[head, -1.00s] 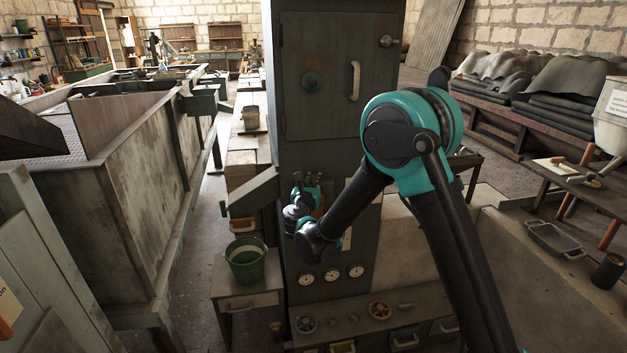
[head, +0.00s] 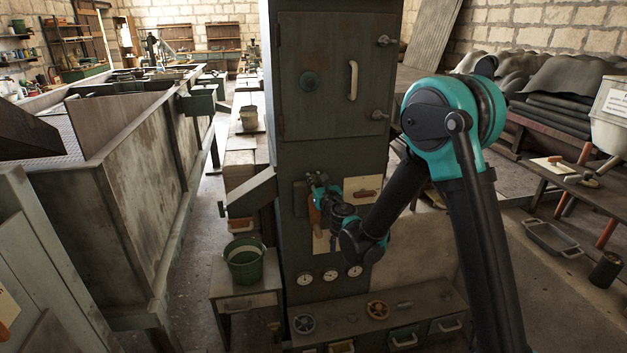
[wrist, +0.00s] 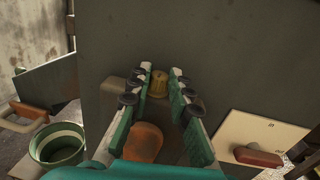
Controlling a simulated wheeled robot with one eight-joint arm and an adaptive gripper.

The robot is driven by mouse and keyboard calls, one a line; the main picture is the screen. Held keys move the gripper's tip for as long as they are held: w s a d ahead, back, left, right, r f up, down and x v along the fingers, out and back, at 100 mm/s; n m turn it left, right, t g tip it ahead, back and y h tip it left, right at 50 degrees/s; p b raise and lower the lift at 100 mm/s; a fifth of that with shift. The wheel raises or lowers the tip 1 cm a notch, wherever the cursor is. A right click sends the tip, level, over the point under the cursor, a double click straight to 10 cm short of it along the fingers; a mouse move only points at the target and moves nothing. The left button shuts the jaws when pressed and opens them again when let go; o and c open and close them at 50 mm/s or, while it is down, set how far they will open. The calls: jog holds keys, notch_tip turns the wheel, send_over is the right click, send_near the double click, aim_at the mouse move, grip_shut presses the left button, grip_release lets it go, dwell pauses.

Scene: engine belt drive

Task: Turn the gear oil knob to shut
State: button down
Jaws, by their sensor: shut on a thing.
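A small brass-yellow knob (wrist: 159,83) stands out from the grey cabinet face in the wrist view. My gripper (wrist: 160,76) has its two fingers on either side of the knob and is shut on it. An orange rounded handle (wrist: 145,141) shows nearer the camera, low between the fingers; whether it joins the knob I cannot tell. In the head view my gripper (head: 318,186) is at the front of the tall cabinet (head: 335,75), and it hides the knob there. The orange handle (head: 314,211) shows just below it.
A pale plate (wrist: 245,133) with a red handle (wrist: 258,157) is right of the gripper; its lettering is too small to read. A green bucket (head: 245,262) stands on a small stand at lower left. White gauges (head: 331,275) and handwheels (head: 378,309) are below.

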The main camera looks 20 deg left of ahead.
jog(key=shift+w+d+n+g+y, duration=0.1)
jog(key=shift+d+n+g+y, duration=0.1)
jog(key=shift+n+g+y, duration=0.85)
jog(key=shift+y, duration=0.25)
jog(key=c, duration=1.7)
grip_release()
jog(key=v, duration=1.2)
jog(key=shift+r, duration=0.1)
